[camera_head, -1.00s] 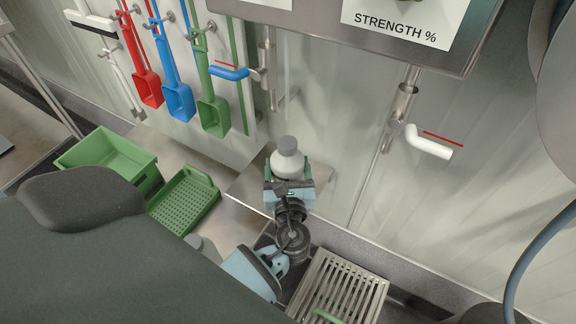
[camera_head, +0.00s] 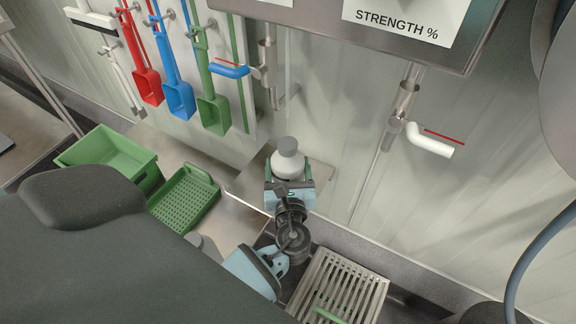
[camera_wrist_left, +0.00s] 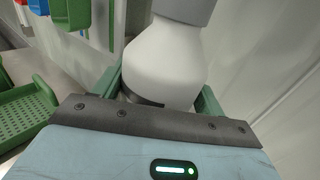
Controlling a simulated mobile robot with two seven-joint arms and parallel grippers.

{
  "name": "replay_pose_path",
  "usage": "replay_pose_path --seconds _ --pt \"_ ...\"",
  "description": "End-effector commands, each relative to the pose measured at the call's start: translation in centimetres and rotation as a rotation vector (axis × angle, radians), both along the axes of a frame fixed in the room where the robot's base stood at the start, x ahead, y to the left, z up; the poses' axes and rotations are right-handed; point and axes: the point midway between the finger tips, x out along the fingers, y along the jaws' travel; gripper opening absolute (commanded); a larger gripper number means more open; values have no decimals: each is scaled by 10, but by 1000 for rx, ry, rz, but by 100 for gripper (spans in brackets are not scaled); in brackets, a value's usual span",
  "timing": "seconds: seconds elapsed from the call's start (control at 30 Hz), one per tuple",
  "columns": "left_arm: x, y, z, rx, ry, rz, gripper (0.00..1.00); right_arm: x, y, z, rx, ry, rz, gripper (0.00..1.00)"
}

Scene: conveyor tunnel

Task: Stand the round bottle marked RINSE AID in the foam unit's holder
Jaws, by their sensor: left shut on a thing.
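A white round bottle (camera_head: 289,165) with a grey cap is upright in my left gripper (camera_head: 289,182). In the left wrist view the bottle (camera_wrist_left: 166,62) fills the space between the green fingers (camera_wrist_left: 163,98), which are shut on it. No lettering shows on the side I see. The bottle is over or at a steel shelf (camera_head: 246,186) against the wall. The gripper hides its base, so I cannot tell whether it touches the shelf. No separate holder can be made out. My right gripper is not in view.
A green crate (camera_head: 148,178) and a green perforated tray (camera_head: 184,200) sit to the left. Red, blue and green scoops hang on the wall behind. A white-handled valve (camera_head: 430,142) sticks out at right. A slatted steel grate (camera_head: 352,285) lies below.

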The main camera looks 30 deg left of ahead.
Motion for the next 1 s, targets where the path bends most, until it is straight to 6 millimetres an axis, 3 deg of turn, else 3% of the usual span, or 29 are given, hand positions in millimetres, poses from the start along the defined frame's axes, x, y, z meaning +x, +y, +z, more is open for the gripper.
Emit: replay_pose_path --seconds 0.63,0.83,0.87,1.0 --pt "1 0 -31 3 -6 0 18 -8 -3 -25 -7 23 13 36" --pt "1 0 -31 2 -7 0 18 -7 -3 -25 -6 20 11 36" --pt "1 0 -31 2 -7 0 72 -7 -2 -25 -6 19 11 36" --pt "1 0 -32 1 -5 0 91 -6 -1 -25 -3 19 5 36"
